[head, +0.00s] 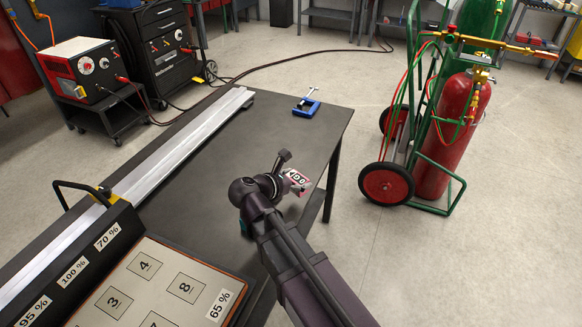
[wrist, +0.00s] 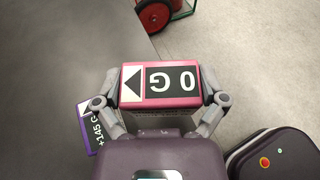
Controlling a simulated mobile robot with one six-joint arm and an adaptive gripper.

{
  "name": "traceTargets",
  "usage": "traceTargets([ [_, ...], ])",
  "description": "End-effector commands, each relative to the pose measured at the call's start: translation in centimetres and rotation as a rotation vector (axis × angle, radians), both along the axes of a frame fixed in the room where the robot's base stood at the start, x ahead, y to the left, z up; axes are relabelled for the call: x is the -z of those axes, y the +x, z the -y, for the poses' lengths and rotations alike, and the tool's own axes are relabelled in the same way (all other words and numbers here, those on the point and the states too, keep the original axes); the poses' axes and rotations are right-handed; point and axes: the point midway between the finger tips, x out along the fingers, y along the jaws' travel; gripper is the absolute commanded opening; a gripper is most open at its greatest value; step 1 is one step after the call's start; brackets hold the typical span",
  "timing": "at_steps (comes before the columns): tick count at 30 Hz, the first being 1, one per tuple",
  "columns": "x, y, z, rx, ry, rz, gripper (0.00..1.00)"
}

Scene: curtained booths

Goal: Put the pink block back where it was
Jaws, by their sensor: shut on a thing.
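The pink block (wrist: 135,68) has a black and white label reading "0 G" beside a triangle, upside down in the wrist view. My gripper (wrist: 160,86) is shut on it, one finger at each end. In the head view the pink block (head: 299,180) shows beyond my gripper (head: 288,179), near the table's right edge. I cannot tell its height above the table. A purple block (wrist: 85,127) labelled "+145 G" lies on the table to the left, partly hidden by my gripper. I cannot make it out in the head view.
The dark table (head: 200,147) carries a long metal rail (head: 160,150), a blue clamp (head: 307,108) and a board (head: 136,312) with numbered squares. Percent labels line the dark box beside it. A gas-cylinder cart (head: 425,160) stands right of the table. The table's middle is clear.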

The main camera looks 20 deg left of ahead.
Motion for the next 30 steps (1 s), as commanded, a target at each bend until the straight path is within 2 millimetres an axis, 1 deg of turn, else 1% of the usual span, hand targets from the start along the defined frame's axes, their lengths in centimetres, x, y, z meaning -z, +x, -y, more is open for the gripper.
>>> traceTargets([
  [3, 0.0, -0.3, -0.3, -0.007, -0.002, 0.002, 0.30],
  [10, 0.0, -0.3, -0.3, -0.006, -0.002, 0.002, 0.30],
  [17, 0.1, 0.2, -0.5, -0.005, -0.001, 0.003, 0.30],
  [23, 0.3, 2.1, -1.4, -0.003, -0.001, 0.003, 0.30],
  [30, 0.7, 5.7, -3.0, -0.004, -0.002, 0.002, 0.30],
])
